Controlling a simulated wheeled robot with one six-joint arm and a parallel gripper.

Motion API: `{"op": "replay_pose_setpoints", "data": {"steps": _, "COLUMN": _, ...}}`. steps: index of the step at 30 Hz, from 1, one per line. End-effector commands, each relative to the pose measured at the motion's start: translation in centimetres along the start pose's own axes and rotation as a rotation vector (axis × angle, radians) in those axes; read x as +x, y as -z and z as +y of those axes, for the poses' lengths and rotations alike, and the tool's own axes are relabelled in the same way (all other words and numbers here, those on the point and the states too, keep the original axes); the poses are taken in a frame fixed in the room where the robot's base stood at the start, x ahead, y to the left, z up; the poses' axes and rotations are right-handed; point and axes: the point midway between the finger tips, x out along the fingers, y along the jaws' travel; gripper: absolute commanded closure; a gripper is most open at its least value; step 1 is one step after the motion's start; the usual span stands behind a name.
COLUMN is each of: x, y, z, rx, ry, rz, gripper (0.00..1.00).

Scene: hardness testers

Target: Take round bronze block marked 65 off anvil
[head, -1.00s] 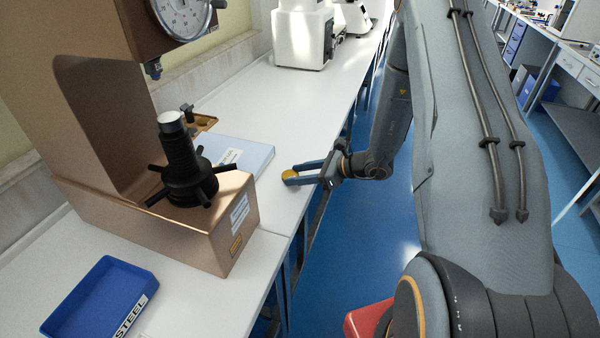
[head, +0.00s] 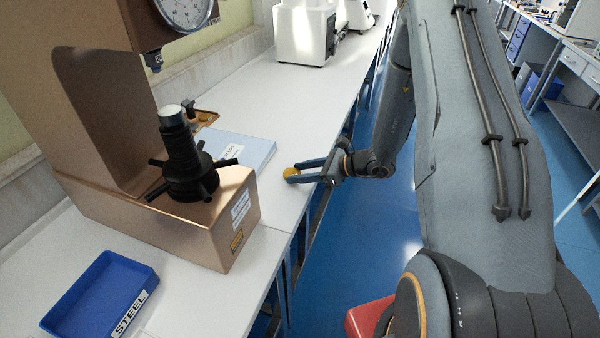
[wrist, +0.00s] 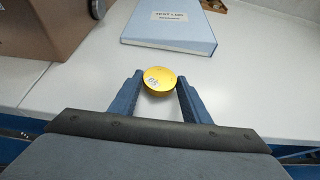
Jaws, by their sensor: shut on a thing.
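The round bronze block (wrist: 160,80) is between the fingertips of my gripper (wrist: 157,92), which is shut on it. A white label with a number shows on its top, too small to read surely. In the head view the block (head: 291,172) and my gripper (head: 305,173) are over the front edge of the white bench, right of the tester. The anvil (head: 172,113) tops the black spindle with spoked handles on the bronze-coloured tester (head: 190,235). Nothing sits on the anvil.
A pale blue binder (head: 240,152) lies on the bench (head: 205,305) behind the tester base. A blue tray labelled STEEL (head: 100,295) sits at the front left. A small wooden holder (head: 205,118) is behind the spindle. White machines (head: 305,35) stand further back.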

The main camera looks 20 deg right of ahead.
Motion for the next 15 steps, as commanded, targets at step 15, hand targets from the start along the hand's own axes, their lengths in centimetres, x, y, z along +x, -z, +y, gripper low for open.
{"op": "replay_pose_setpoints", "data": {"steps": 15, "x": 0.31, "y": 0.67, "z": 0.0, "rx": 0.0, "ry": 0.0, "rz": 0.001, "gripper": 0.89}}
